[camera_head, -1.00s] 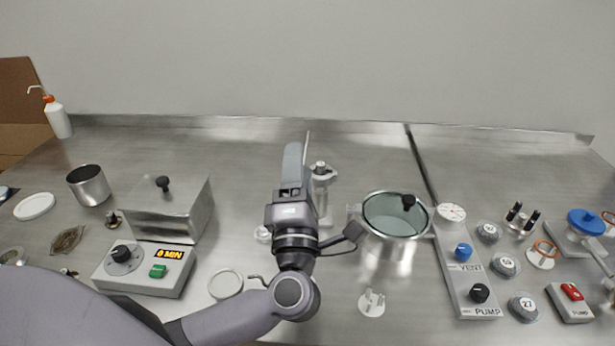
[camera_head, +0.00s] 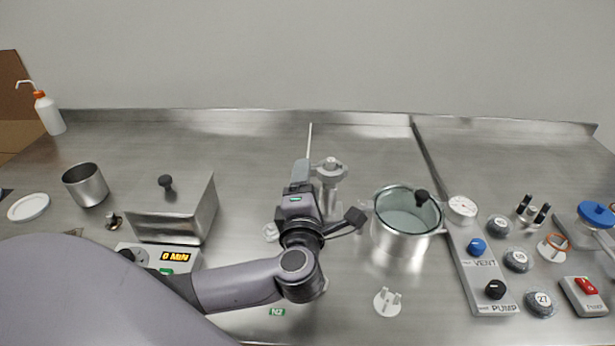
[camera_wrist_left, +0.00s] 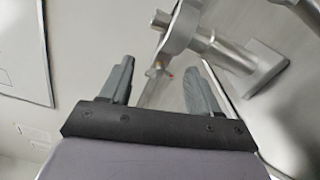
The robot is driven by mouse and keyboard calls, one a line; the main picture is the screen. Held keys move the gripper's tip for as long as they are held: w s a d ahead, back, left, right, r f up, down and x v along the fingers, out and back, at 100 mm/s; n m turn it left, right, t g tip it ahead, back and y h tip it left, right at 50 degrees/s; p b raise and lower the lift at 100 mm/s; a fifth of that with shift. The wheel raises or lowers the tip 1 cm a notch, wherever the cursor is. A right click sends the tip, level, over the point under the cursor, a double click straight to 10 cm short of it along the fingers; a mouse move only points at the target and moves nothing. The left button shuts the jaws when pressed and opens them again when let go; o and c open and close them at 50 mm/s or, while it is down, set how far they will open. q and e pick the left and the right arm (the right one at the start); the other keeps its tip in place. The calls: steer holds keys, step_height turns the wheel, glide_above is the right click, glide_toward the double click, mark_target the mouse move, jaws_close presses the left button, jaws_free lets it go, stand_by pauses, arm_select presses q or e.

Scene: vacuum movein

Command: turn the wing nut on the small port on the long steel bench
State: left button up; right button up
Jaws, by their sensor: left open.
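The small port (camera_head: 331,172) is an upright steel post with a flanged, clamped top, standing left of the glass-lidded steel chamber. My left gripper (camera_head: 301,172) is just left of the port in the head view. In the left wrist view the port's flange (camera_wrist_left: 180,28) and post (camera_wrist_left: 228,52) lie beyond the fingers, slanting to the right. A small brownish piece, probably the wing nut (camera_wrist_left: 156,72), shows between the open fingers of my left gripper (camera_wrist_left: 162,78). I cannot tell whether the fingers touch it. My right gripper is not in view.
The steel chamber (camera_head: 402,240) stands close right of my left wrist. A white pronged piece (camera_head: 387,301) lies in front of it. A steel box (camera_head: 170,208) on a timer unit stands left, and a vent and pump panel (camera_head: 482,275) right. The bench behind is mostly clear.

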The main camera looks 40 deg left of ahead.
arm_select(q)
steer(key=shift+x, duration=0.75)
steer(key=c, duration=1.1)
steer(key=shift+o, duration=0.2)
steer(key=p, duration=0.2)
steer(key=shift+r+m+p, duration=0.2)
steer(key=shift+m+p, duration=0.15)
steer(key=shift+m, duration=0.05)
steer(key=shift+f+m+p, duration=0.15)
steer(key=shift+m+p, duration=0.25)
steer(key=shift+m, duration=0.1)
steer(key=o, duration=1.1)
steer(key=shift+c, duration=0.2)
